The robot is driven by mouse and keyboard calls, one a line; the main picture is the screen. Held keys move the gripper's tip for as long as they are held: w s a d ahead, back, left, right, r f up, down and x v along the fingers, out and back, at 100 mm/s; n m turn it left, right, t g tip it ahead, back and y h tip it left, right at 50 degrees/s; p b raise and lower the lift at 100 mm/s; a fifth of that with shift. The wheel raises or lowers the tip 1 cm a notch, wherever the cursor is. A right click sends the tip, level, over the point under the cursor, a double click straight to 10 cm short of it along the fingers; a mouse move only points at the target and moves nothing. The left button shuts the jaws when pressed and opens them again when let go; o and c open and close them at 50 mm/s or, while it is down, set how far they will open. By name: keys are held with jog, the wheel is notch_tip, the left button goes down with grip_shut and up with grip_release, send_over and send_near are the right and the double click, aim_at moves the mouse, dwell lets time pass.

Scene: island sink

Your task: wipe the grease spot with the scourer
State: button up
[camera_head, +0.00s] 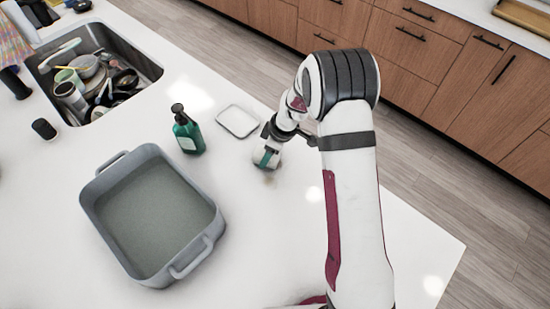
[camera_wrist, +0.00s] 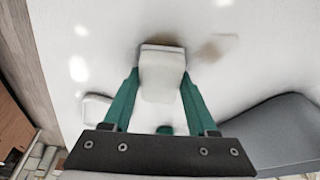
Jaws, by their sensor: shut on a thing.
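My gripper (camera_head: 267,157) is low over the white counter, beyond the grey basin and near the small white dish. In the wrist view its green fingers (camera_wrist: 160,76) are shut on a pale, block-shaped scourer (camera_wrist: 162,70), one finger on each side. The grease spot (camera_wrist: 214,47) is a faint brown smear on the counter, just right of the scourer's far end in the wrist view. In the head view the spot (camera_head: 270,179) shows just below the gripper. I cannot tell whether the scourer touches the counter.
A grey two-handled basin (camera_head: 213,238) with cloudy water stands at left. A green pump bottle (camera_head: 187,135) and a small white dish (camera_head: 238,122) stand behind. The sink (camera_head: 150,67) holds piled dishes. The counter right of the spot is clear up to its edge.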

aim_at(258, 168)
jog(key=shift+s+a+f, duration=0.25)
jog(key=shift+s+a, duration=0.1)
jog(key=shift+s, duration=0.05)
jog(key=shift+s+a+r, duration=0.1)
jog(key=shift+s+a, duration=0.1)
jog(key=shift+s, duration=0.05)
jog(key=shift+s+d, duration=2.7)
jog(key=shift+d, duration=0.1)
jog(key=shift+s, duration=0.25)
jog(key=shift+s+a, duration=0.25)
jog(key=shift+a, duration=0.35)
jog(key=shift+w+a+r, duration=0.1)
jog(key=shift+w+a, duration=1.2)
jog(key=shift+a, duration=0.05)
jog(key=shift+w+a, duration=0.75)
jog(key=shift+w, duration=0.05)
jog(key=shift+w+a+f, duration=0.2)
jog(key=shift+w+a, duration=0.35)
jog(key=shift+a, duration=0.05)
notch_tip(258, 168, up, 2)
jog(key=shift+r, duration=0.1)
notch_tip(258, 168, up, 6)
